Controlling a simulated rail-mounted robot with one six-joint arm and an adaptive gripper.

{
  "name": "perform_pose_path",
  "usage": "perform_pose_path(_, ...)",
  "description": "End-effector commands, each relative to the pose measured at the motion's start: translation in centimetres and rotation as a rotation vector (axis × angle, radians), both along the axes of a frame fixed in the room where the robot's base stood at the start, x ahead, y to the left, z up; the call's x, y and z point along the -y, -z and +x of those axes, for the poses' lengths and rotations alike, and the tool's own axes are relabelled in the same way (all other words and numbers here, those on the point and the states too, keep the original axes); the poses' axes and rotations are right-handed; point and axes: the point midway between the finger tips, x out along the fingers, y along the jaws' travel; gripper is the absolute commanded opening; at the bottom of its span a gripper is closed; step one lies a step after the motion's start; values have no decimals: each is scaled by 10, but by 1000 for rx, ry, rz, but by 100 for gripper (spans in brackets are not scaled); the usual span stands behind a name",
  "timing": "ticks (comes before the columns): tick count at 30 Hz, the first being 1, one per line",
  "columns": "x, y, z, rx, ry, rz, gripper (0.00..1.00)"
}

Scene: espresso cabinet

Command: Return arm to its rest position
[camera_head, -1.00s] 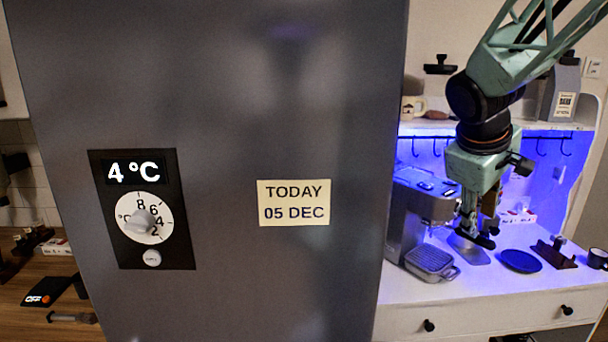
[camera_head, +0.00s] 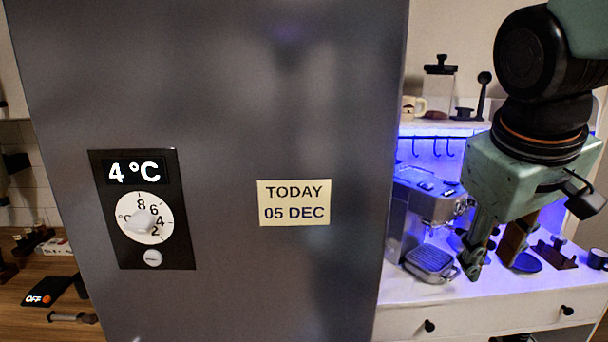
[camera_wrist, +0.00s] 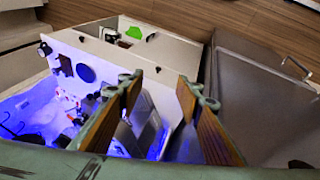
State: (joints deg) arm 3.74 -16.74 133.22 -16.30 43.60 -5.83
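My gripper (camera_head: 492,268) hangs in front of the espresso cabinet at the right of the head view, fingers pointing down. Its two fingers stand apart with nothing between them. In the wrist view the gripper (camera_wrist: 158,95) shows both wooden-faced fingers spread, with a clear gap. The espresso machine (camera_head: 422,205) stands on the white counter, left of and behind the gripper. The fingers overlap the counter in the picture but touch nothing that I can make out.
A tall grey fridge (camera_head: 240,80) with a temperature dial fills the middle of the head view. A drip tray (camera_head: 430,260), a dark round plate (camera_head: 527,263) and a dark cup (camera_head: 598,258) are on the counter. A shelf with a mug (camera_head: 413,107) is above.

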Motion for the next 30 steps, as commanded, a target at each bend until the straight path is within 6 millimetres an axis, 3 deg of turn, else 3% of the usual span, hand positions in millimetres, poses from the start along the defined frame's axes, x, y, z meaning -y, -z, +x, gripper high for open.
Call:
perform_pose_path(21, -70, 13, -131, 18, 126, 217, 32)
perform_pose_path(30, -89, 21, -164, 15, 154, 279, 32)
